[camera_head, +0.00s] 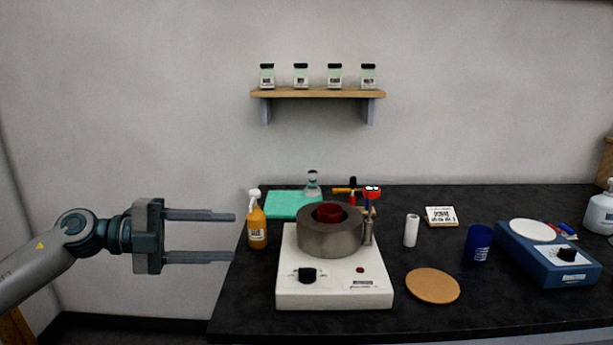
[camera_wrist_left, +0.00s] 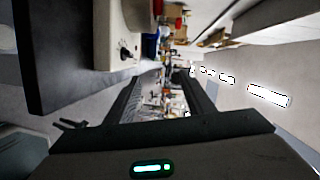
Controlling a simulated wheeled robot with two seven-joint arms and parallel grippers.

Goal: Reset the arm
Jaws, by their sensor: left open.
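My left gripper (camera_head: 235,237) comes in from the left in the head view. Its two long fingers point right and are spread apart with nothing between them. The fingertips are left of the orange spray bottle, near the left edge of the black table (camera_head: 250,315). In the left wrist view the gripper (camera_wrist_left: 165,90) also shows with a gap between its fingers, and the scene appears turned on its side. My right gripper is in neither view.
A cork disc (camera_head: 432,286), blue cup (camera_head: 477,243) and blue device (camera_head: 530,262) lie right. A shelf (camera_head: 318,94) with jars hangs above.

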